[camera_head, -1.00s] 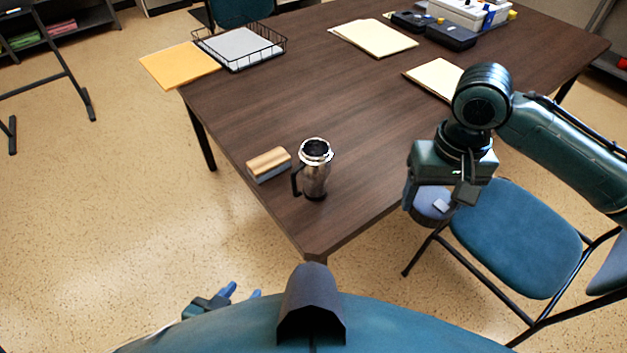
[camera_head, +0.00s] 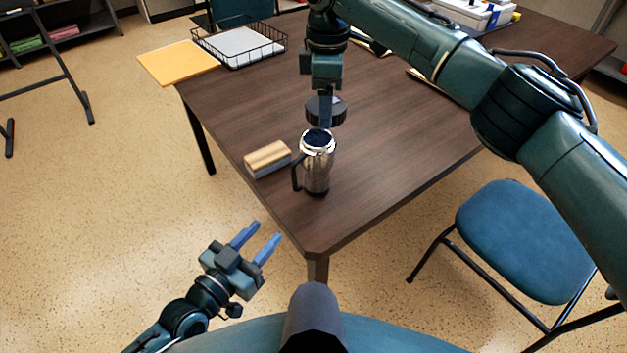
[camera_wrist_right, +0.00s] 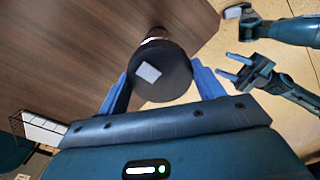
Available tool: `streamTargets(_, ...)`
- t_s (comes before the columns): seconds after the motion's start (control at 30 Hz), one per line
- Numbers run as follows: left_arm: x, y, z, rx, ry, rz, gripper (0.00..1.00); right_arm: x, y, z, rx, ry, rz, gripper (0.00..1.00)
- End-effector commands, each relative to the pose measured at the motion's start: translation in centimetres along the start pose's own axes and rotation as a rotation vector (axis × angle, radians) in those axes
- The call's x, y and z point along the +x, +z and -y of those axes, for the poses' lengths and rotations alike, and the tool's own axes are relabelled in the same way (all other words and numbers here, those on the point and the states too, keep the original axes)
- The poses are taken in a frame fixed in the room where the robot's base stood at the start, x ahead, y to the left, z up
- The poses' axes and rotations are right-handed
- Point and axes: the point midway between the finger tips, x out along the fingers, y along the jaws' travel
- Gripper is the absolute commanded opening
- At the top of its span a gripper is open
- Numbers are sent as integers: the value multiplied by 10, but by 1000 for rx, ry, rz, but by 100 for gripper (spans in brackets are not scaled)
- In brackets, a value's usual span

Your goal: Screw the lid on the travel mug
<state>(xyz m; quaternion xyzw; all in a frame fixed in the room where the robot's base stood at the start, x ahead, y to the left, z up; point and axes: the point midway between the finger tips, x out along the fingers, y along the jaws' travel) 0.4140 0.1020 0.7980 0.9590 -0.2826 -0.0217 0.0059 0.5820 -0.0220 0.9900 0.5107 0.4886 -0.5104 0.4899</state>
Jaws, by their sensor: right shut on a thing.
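The travel mug (camera_head: 317,175) stands upright on the table near its front corner, steel-coloured with a dark handle on its left and an open top. My right gripper (camera_head: 326,112) is shut on the dark round lid (camera_head: 341,110) and holds it just above and behind the mug's mouth, apart from it in the head view. In the right wrist view the lid (camera_wrist_right: 162,72) sits between the blue fingers, with a light square patch on it, and hides most of the mug (camera_wrist_right: 157,33). My left gripper (camera_head: 255,242) is open and empty, off the table's front left edge.
A wood-backed eraser (camera_head: 267,158) lies just left of the mug. A wire tray (camera_head: 240,52) with paper and an orange folder (camera_head: 180,63) are at the back left. A blue chair (camera_head: 525,240) stands at the right. The table's middle (camera_head: 400,150) is clear.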

Motion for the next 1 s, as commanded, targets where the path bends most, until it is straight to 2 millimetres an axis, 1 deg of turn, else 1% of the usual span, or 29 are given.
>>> streamTargets(0.03,3,2,5,7,-1,-13,38,-2,-7,-3,-54,1,1,45)
streamTargets(0.07,3,2,7,9,-2,-19,38,-3,-9,-4,-83,1,1,45)
streamTargets(0.2,6,1,14,14,-9,-36,38,-8,-15,-8,-165,0,2,45)
streamTargets(0.57,6,0,14,14,-10,-39,38,-8,-16,-9,-182,-2,0,45)
streamTargets(0.67,10,0,15,14,-10,-40,38,-8,-16,-9,-181,-2,0,45)
streamTargets(0.77,20,-1,15,14,-11,-42,38,-8,-16,-9,-181,-2,0,45)
streamTargets(0.87,36,-3,15,14,-11,-43,38,-8,-16,-9,-181,-2,0,45)
streamTargets(1.0,64,-4,15,14,-10,-43,38,-8,-16,-9,-181,-2,0,45)
